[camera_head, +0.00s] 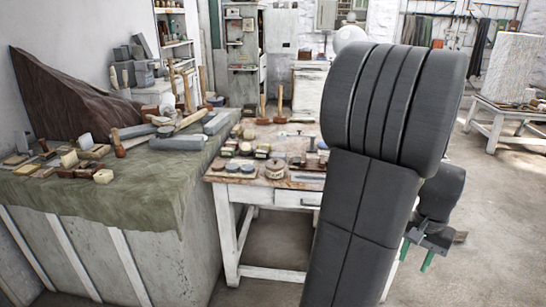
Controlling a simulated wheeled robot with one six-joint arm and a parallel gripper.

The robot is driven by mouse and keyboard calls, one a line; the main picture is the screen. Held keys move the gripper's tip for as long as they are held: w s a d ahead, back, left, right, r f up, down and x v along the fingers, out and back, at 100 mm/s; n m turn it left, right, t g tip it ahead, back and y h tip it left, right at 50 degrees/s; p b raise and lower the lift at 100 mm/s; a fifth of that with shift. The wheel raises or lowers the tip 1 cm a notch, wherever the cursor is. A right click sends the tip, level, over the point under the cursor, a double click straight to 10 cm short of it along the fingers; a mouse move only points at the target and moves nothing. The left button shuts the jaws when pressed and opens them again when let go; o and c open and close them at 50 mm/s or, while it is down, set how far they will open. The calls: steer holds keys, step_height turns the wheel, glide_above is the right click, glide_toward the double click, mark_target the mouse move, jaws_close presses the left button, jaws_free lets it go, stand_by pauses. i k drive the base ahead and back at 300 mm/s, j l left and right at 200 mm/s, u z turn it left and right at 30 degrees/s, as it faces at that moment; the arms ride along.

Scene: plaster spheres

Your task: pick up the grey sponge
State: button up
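My gripper (416,256) hangs at the right, in front of the bare floor, below my dark arm. Its two green-tipped fingers are apart, with nothing seen between them. It is well away from both work surfaces. Several other grey blocks lie there too, so I cannot tell for sure which is the sponge. My arm hides the right part of the white table (232,190).
The white table holds round pieces, wooden mallets and small tools. The bench also carries a brown slab (65,100), wooden tools and long grey blocks (178,143). A white block (512,68) rests on a stand at the right. The floor around my gripper looks clear.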

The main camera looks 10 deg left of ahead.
mark_target(282, 156)
steer(key=i+j+u, duration=0.1)
steer(key=i+u, duration=0.6)
steer(key=u, duration=0.2)
steer(key=i+l+u, duration=0.1)
steer(key=i, duration=0.4)
steer(key=i+l, duration=0.3)
steer(key=i, duration=0.2)
steer(key=i+l+u, duration=0.15)
steer(key=i, duration=0.35)
